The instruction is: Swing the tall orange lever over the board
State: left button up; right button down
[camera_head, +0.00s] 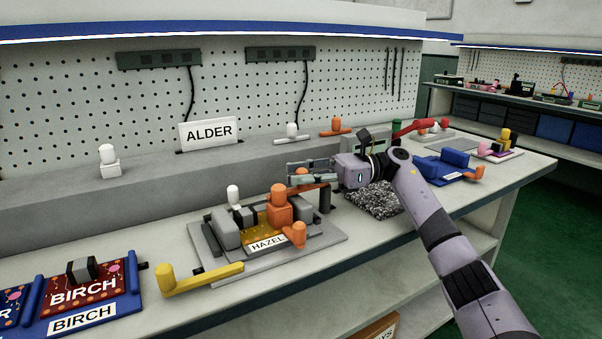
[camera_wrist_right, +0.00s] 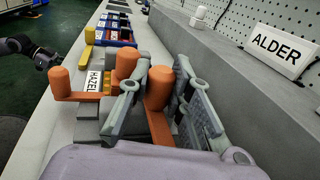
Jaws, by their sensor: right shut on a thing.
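The tall orange lever (camera_wrist_right: 158,90) has a rounded knob, which stands between the two fingers of my right gripper (camera_wrist_right: 160,97); this gripper is shut on it. In the head view the right gripper (camera_head: 300,171) is at the back right of the grey fixture (camera_head: 325,239), and the lever's orange bar (camera_head: 311,187) runs beside a dark post. The yellow board with the HAZEL label (camera_head: 267,243) lies in the fixture, partly hidden by an orange block with a knob (camera_head: 279,205). A dark gripper-like part, perhaps my left gripper, shows at the wrist view's left edge; its fingers are unclear.
A lower orange lever (camera_head: 294,235) is at the fixture's front right, and a yellow handle (camera_head: 203,279) at its front left. A dark speckled mat (camera_head: 374,201) lies to the right. A grey ledge with an ALDER sign (camera_head: 209,132) runs behind.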

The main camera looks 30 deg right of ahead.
dwell(0.4)
jog(key=c, duration=1.4)
grip_release()
jog(key=shift+s+d, duration=0.1)
jog(key=v, duration=1.2)
